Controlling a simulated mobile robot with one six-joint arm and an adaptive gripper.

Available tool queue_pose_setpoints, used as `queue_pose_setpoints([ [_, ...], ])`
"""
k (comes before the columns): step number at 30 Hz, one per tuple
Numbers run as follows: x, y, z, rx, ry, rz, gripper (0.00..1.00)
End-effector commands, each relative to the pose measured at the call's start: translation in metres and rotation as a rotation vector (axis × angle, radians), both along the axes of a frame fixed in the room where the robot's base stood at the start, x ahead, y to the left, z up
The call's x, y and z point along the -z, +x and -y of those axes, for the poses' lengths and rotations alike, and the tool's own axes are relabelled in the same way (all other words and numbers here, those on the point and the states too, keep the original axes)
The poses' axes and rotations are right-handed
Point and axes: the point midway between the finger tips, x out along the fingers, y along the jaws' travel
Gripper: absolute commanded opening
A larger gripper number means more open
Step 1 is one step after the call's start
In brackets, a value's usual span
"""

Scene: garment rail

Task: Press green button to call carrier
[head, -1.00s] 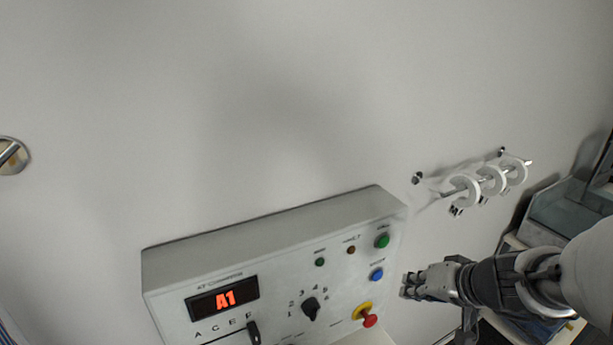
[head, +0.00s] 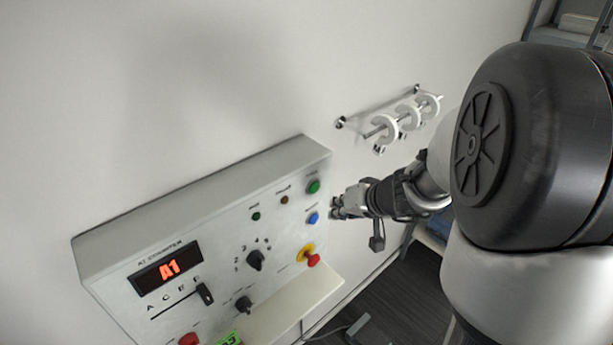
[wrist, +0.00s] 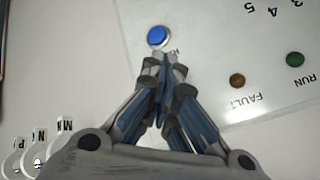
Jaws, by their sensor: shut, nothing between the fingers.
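The control box (head: 115,235) is on the wall in the head view. Its larger green button (head: 313,186) is at the upper right of the panel, above a blue button (head: 313,218). My gripper (head: 336,208) is shut and empty, close to the panel's right edge beside these buttons; contact cannot be told. In the wrist view my shut fingers (wrist: 163,62) point towards the panel, just below the blue button (wrist: 157,36). The larger green button is not visible there, apparently hidden behind the fingers.
A brown FAULT lamp (wrist: 237,81) and a small green RUN lamp (wrist: 295,59) are near the fingers. A red knob (head: 313,260) sticks out below. A wall rail with white rings (head: 408,117) is to the upper right.

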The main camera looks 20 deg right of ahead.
Motion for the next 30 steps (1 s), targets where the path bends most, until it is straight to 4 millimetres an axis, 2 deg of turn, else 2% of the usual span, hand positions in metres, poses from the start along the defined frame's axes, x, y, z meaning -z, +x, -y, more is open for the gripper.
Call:
queue_pose_setpoints([
  [4, 0.0, 0.019, -0.007, -0.003, -0.001, 0.0, 0.0],
  [10, 0.001, 0.034, -0.012, -0.002, -0.003, 0.0, 0.0],
  [30, 0.0, 0.038, -0.014, 0.001, -0.001, 0.0, 0.0],
])
